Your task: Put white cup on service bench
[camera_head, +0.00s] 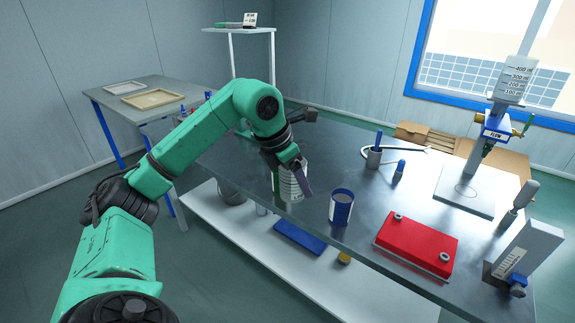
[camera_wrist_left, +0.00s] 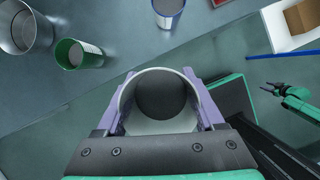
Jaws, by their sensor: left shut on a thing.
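In the left wrist view the white cup (camera_wrist_left: 160,122) is between the purple fingers of my left gripper (camera_wrist_left: 163,88), which is shut on it. Its open mouth faces the camera and its inside looks dark. In the head view my left gripper (camera_head: 300,182) hangs over the near edge of the dark work table (camera_head: 330,150). A white cylinder with markings and a green left edge (camera_head: 288,184) is beside the fingers; I cannot tell how much of it is the held cup. No label marks which surface is the service bench.
A blue-and-white can (camera_head: 341,208) and a red box (camera_head: 416,245) stand right of the gripper. A green can (camera_wrist_left: 78,52) and a metal pot (camera_wrist_left: 22,25) show in the wrist view. A side table (camera_head: 145,125) with two trays (camera_head: 153,98) has free room. A white stand (camera_head: 240,29) is behind.

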